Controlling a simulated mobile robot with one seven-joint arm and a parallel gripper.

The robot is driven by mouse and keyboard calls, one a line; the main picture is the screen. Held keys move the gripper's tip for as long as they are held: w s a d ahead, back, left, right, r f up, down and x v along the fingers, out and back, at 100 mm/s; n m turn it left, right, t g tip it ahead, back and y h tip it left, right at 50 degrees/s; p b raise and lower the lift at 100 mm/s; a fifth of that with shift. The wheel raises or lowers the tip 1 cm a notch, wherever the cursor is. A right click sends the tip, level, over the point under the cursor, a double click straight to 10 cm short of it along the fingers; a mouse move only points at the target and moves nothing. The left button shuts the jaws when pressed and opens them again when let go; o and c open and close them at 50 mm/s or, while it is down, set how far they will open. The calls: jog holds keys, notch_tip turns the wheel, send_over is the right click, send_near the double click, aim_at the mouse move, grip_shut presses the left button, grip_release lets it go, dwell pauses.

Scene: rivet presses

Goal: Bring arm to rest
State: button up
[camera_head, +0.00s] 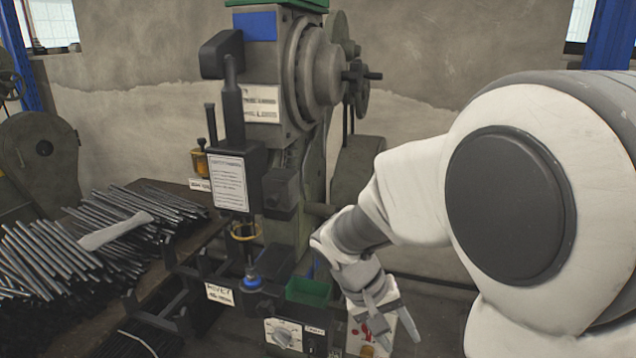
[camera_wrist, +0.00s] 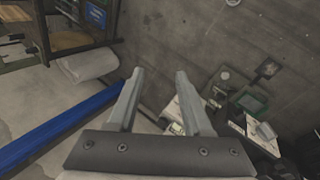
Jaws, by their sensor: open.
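My gripper (camera_head: 382,318) is at the end of my arm, which reaches in from the right in the head view. Its fingers point down, in front of the right side of the rivet press (camera_head: 285,110). In the wrist view my gripper (camera_wrist: 158,85) shows two grey fingers spread apart with nothing between them. The gripper looks close to a white control box with red marks (camera_head: 365,335); whether they touch cannot be told.
A green tray (camera_head: 308,291) and a dial box (camera_head: 285,334) sit low on the press. A bench at left holds many metal rods (camera_head: 50,255). Another machine (camera_head: 38,160) stands far left. In the wrist view a blue beam (camera_wrist: 60,125) crosses the lower left.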

jog(key=s+r+t+y+p, duration=0.3)
jog(key=s+r+t+y, duration=0.2)
jog(key=s+r, duration=0.8)
jog(key=shift+d+r+y, duration=0.15)
jog(key=shift+r+y, duration=0.25)
jog(key=shift+r, duration=0.85)
